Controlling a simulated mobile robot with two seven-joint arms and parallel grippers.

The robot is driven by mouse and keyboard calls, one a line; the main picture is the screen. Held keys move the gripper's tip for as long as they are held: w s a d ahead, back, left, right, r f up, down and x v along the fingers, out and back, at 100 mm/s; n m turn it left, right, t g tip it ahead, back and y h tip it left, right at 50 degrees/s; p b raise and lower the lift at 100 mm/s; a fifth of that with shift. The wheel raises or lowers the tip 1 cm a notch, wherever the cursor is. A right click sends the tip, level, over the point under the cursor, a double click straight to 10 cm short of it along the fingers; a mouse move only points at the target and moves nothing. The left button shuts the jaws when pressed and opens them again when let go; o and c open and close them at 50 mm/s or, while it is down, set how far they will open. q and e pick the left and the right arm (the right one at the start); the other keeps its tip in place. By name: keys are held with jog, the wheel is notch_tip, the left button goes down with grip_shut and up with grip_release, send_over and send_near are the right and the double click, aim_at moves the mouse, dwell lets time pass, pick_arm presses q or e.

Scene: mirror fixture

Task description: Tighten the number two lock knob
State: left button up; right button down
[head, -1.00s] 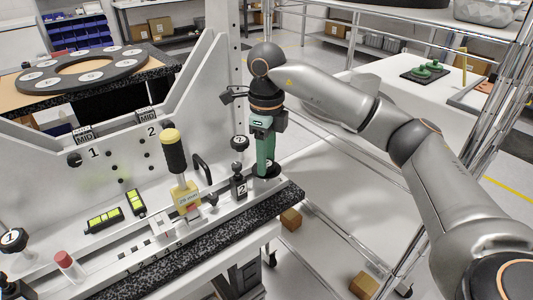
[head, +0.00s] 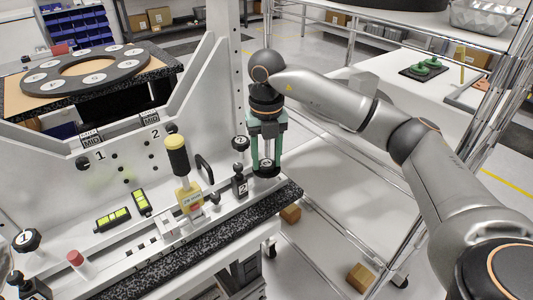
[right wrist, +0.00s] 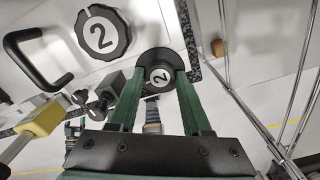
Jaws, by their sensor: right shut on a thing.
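My right gripper (head: 266,162) points down at the right end of the fixture.
A yellow-capped tool (head: 178,160) and a black handle (head: 204,168) stand left of the gripper. A knob marked 1 (head: 26,240) is at the far left. The fixture's dark speckled edge (head: 280,197) runs in front. A wire rack (head: 480,130) stands to the right.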

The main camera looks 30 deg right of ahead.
jog(key=m+p, duration=0.1)
jog(key=m, duration=0.3)
jog(key=shift+r+m, duration=0.1)
jog(key=shift+m, duration=0.3)
jog(key=m+p, duration=0.1)
jog(key=m, duration=0.3)
jog(key=m+p, duration=0.2)
jog(key=m, duration=0.3)
jog(key=shift+m+p, duration=0.55)
jog(key=shift+m, duration=1.45)
jog(key=shift+c, duration=1.7)
grip_release()
